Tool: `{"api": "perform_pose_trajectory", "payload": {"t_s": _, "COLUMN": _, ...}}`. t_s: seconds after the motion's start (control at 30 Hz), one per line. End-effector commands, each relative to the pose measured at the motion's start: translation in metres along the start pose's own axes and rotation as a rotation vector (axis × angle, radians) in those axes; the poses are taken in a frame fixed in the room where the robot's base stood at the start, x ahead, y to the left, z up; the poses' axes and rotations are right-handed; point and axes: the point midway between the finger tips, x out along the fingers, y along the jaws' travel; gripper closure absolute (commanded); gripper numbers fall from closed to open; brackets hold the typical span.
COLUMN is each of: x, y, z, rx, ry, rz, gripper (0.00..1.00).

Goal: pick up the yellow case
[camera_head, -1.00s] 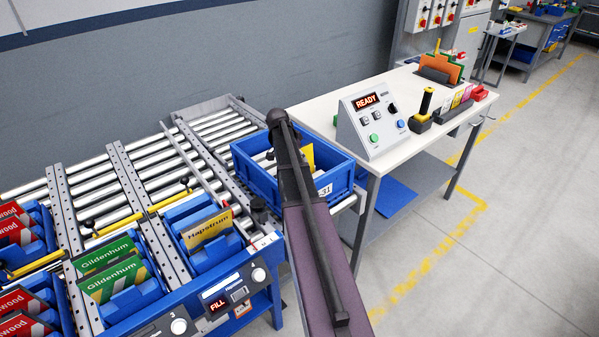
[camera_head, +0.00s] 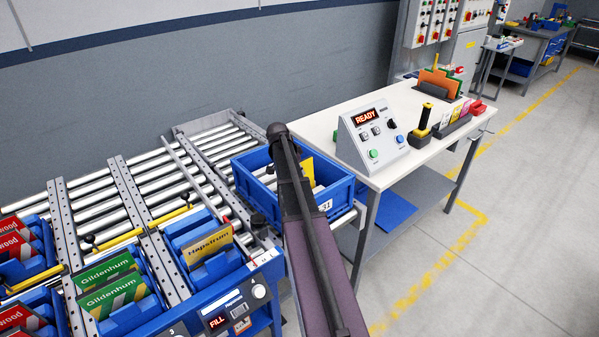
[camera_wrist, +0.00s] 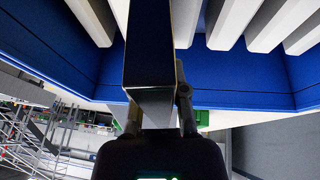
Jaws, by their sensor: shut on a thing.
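A yellow case (camera_head: 307,168) shows partly past my arm, at the blue bin (camera_head: 336,200) in the head view; my arm hides the rest of it. In the wrist view my gripper (camera_wrist: 159,105) is shut on a tall, flat-sided case (camera_wrist: 150,50), dark in shadow with thin yellowish edges. The blue bin wall (camera_wrist: 230,85) runs behind the held case, with pale slab-like items beside it. I cannot tell whether the case touches the bin floor. Another yellow case, marked Hapstrum (camera_head: 209,246), stands in a blue holder on the left.
Green Gildenhum cases (camera_head: 113,296) and red cases stand in blue holders at left, near the roller conveyor (camera_head: 90,210). A white table (camera_head: 400,165) with a READY console (camera_head: 372,140) stands right of the bin. Open floor lies at lower right.

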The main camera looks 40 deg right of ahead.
Motion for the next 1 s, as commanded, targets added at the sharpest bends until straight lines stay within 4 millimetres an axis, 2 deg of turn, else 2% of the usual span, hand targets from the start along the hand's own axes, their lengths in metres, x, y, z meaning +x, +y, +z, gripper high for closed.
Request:
{"api": "perform_pose_trajectory", "payload": {"t_s": 0.7, "x": -0.068, "y": 0.01, "z": -0.028, "rx": 0.0, "ry": 0.0, "rz": 0.0, "gripper": 1.0}}
{"api": "perform_pose_trajectory", "payload": {"t_s": 1.0, "x": -0.085, "y": 0.013, "z": -0.035, "rx": 0.0, "ry": 0.0, "rz": 0.0, "gripper": 1.0}}
